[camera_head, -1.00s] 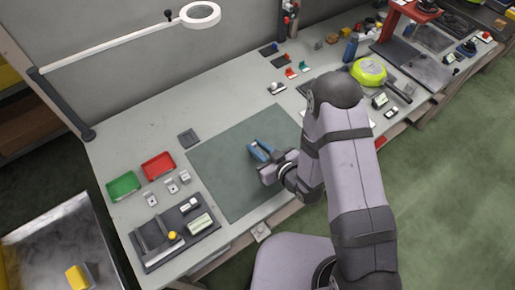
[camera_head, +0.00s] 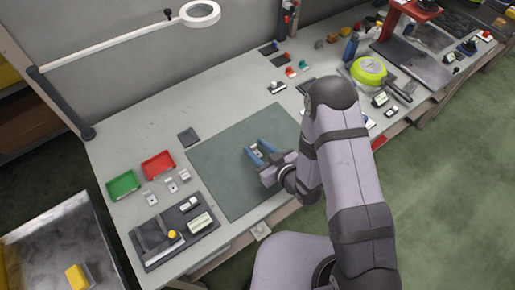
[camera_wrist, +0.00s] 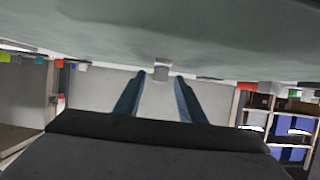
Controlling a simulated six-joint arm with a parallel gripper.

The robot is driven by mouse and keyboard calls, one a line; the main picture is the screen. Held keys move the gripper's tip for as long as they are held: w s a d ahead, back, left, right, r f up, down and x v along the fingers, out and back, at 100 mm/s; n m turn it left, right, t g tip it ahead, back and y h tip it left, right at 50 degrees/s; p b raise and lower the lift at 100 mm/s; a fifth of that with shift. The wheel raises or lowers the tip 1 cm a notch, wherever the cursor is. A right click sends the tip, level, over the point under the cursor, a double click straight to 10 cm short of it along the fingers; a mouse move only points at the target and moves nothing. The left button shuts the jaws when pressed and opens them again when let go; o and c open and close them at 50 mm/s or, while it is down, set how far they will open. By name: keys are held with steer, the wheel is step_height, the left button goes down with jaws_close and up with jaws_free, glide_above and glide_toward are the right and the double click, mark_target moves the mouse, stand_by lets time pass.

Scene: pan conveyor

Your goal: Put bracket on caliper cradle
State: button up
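My gripper (camera_head: 256,149) has blue fingers and hangs low over the green mat. The fingers stand apart and are open. In the wrist view the two fingers (camera_wrist: 160,95) also show a wide gap, with a small grey block (camera_wrist: 161,71) seen beyond or between them; I cannot tell which. Small light-grey brackets (camera_head: 171,187) stand on the bench left of the mat, well away from my gripper. A dark tray-like fixture (camera_head: 152,231) with a yellow knob and greenish display units lies at the front left; it may be the caliper cradle, but I cannot tell.
Red (camera_head: 158,165) and green (camera_head: 123,185) trays lie at the left. A dark square pad (camera_head: 188,138) sits behind the mat (camera_head: 225,165). A lamp arm (camera_head: 120,45) spans the back left. Much of the mat is bare.

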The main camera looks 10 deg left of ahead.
steer(key=shift+r, duration=0.2)
steer(key=shift+s+d+r, duration=0.1)
steer(key=shift+s+d, duration=0.3)
steer(key=v, duration=0.7)
steer(key=shift+s+d+r+p, duration=0.2)
steer(key=shift+r+p, duration=0.15)
steer(key=shift+p+v, duration=1.5)
steer(key=shift+v, duration=0.05)
steer(key=shift+s+f, duration=0.1)
steer(key=shift+f, duration=0.05)
steer(key=shift+d, duration=0.1)
